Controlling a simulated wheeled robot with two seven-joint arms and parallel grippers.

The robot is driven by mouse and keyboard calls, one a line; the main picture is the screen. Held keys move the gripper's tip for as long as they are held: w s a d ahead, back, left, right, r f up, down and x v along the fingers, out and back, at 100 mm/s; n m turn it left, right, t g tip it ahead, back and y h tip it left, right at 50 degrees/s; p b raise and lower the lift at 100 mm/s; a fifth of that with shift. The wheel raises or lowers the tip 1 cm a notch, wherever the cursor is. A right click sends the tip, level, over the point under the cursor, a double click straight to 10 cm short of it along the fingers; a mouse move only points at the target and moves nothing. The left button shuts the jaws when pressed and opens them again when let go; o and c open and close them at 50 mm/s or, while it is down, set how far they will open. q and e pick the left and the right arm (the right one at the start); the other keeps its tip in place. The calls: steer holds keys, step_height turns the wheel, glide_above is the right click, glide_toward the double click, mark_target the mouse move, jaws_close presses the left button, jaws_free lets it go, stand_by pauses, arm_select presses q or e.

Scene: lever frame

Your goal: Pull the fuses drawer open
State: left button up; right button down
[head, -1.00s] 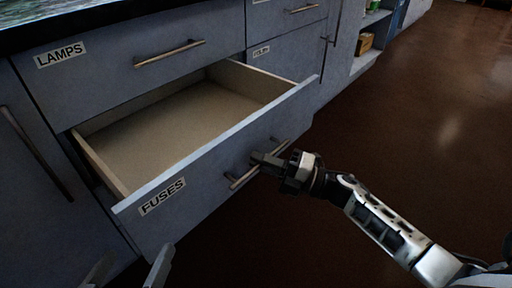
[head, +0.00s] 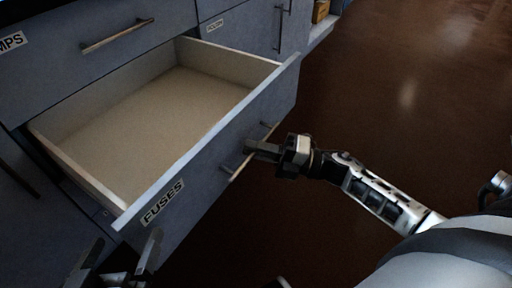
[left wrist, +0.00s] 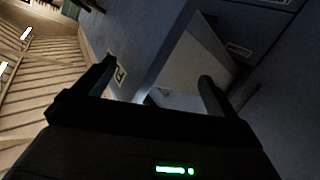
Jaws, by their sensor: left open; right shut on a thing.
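The fuses drawer (head: 205,148) is pulled well out of the cabinet, and its empty interior (head: 150,118) shows in the head view. Its front carries a FUSES label (head: 163,203) and a bar handle (head: 236,166). My right gripper (head: 252,152) is shut on that handle, covering its middle. My left gripper (head: 118,262) is open and empty, low in front of the drawer's left end. In the left wrist view, the open left fingers (left wrist: 155,85) frame part of the drawer, seen darkly and at a tilt.
The lamps drawer (head: 75,50) above is shut, with its own bar handle (head: 118,35). Another labelled drawer front (head: 235,22) is shut at the right. The brown floor (head: 400,90) right of the cabinets is clear.

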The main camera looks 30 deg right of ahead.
steer(key=c, duration=1.5)
jaws_free()
steer(key=shift+d, duration=0.1)
arm_select(q)
steer(key=shift+s+a+f+y+p, duration=0.15)
steer(key=shift+f+y+p, duration=0.15)
steer(key=shift+p, duration=0.25)
arm_select(e)
steer(key=v, duration=1.6)
arm_select(q)
steer(key=shift+r, duration=0.3)
